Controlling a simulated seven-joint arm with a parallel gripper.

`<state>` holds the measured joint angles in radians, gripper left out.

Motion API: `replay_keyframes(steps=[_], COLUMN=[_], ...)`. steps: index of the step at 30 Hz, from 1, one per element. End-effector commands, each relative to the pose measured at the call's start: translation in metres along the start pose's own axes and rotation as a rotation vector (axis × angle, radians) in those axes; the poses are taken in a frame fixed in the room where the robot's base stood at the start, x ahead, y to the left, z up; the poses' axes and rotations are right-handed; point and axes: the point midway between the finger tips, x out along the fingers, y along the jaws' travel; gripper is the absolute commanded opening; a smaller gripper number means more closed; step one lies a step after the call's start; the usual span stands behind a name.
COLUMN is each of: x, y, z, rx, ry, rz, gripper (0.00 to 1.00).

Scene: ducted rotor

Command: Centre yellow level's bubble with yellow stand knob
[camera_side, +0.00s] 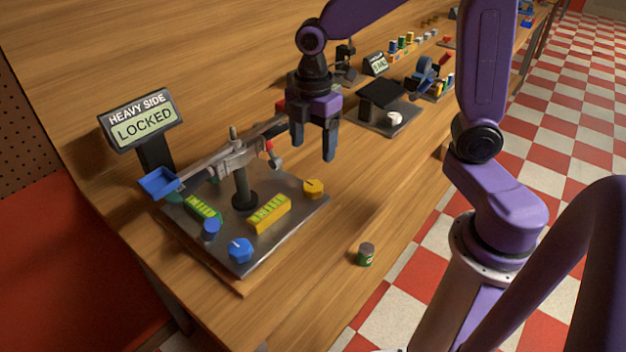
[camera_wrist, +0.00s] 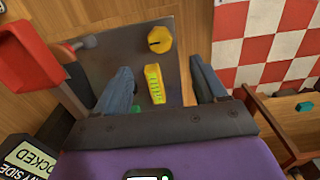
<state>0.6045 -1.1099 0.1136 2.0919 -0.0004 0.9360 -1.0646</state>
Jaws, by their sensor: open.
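The yellow stand knob (camera_side: 313,188) sits at the right corner of the grey metal base plate, with a dark line across its top. In the wrist view the yellow knob (camera_wrist: 160,40) lies ahead of and between my fingertips. The yellow level (camera_side: 269,213) lies on the plate beside it; in the wrist view the yellow level (camera_wrist: 154,84) shows a green vial with dark marks between my fingers. Its bubble is too small to tell. My gripper (camera_side: 313,148) is open, empty and pointing down above the knob's side of the plate; it also shows in the wrist view (camera_wrist: 160,66).
A balance beam (camera_side: 235,152) on a post crosses above the plate, with a blue pan (camera_side: 158,182) and a red pan (camera_wrist: 28,55). A blue knob (camera_side: 240,250) stands at the front corner. The sign (camera_side: 142,121) reads LOCKED. A small can (camera_side: 366,254) stands on clear table.

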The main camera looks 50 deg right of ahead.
Motion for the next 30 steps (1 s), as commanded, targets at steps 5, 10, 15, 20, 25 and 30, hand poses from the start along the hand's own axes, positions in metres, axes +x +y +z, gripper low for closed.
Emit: replay_keyframes(steps=[5, 10, 15, 20, 25, 30], x=[0.036, 0.065, 0.088, 0.099, 0.103, 0.103], y=[-0.001, -0.001, -0.001, -0.001, -0.001, 0.0], z=[0.001, 0.001, 0.0, 0.0, 0.0, 0.0], rx=[0.0, -0.001, -0.001, 0.0, 0.0, 0.0], ry=[-0.004, -0.003, -0.002, -0.001, 0.0, 0.0], rz=[-0.006, -0.005, -0.002, -0.001, 0.001, 0.001], gripper=[0.71, 0.71, 0.71, 0.71, 0.71, 0.71])
